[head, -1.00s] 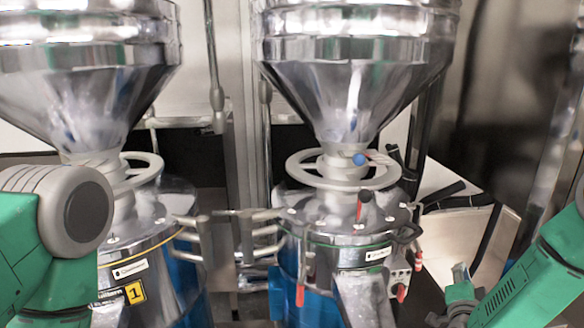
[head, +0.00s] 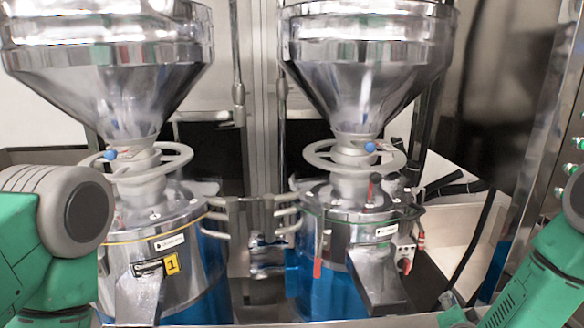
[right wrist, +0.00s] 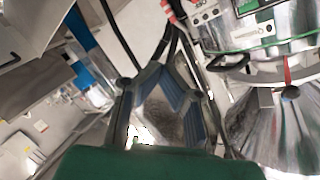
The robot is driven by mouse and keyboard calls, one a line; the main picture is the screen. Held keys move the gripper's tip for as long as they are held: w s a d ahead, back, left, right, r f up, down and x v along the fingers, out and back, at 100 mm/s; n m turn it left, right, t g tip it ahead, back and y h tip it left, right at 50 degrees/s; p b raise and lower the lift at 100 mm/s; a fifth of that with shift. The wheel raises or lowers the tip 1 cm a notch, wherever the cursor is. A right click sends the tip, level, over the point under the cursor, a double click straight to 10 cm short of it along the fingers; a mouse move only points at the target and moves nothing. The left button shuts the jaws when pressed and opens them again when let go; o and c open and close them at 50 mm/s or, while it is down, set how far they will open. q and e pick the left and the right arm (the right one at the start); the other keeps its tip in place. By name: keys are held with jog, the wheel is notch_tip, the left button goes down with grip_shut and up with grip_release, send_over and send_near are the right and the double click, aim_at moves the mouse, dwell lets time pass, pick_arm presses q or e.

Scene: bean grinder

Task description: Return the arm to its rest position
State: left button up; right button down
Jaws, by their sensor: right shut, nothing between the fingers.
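My right arm (head: 535,275) comes in at the lower right of the head view, green, with its wrist end at the bottom edge. My right gripper (right wrist: 165,95) shows in the right wrist view with dark fingers and blue-grey inner sides. It is shut with nothing held, beside the right grinder. My left arm (head: 50,235) shows at the lower left as green and grey links; its gripper is out of view. Two steel grinders stand ahead, the left grinder (head: 170,235) and the right grinder (head: 340,228), each under a large funnel.
Grey chutes (head: 378,280) stick out at the grinder fronts. A ring handwheel (head: 330,150) sits below the right funnel. Red-handled levers and a small control box (head: 405,255) are on the right grinder's side. A steel panel with green buttons (head: 560,165) stands at the far right.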

jog(key=s+a+f+n+g+y, duration=0.2)
jog(key=s+a+f+n+g, duration=0.2)
jog(key=s+f, duration=0.45)
jog(key=s+a+f+n+g+y, duration=0.3)
jog(key=s+f+n+g, duration=0.15)
jog(key=s, duration=0.75)
jog(key=s+f+n+g, duration=0.1)
jog(key=s+n+g, duration=0.45)
jog(key=s, duration=1.45)
notch_tip(320, 180, down, 10)
jog(key=w+a+m+b, duration=0.1)
jog(key=w+b, duration=0.2)
jog(key=b, duration=0.7)
jog(key=shift+r, duration=0.15)
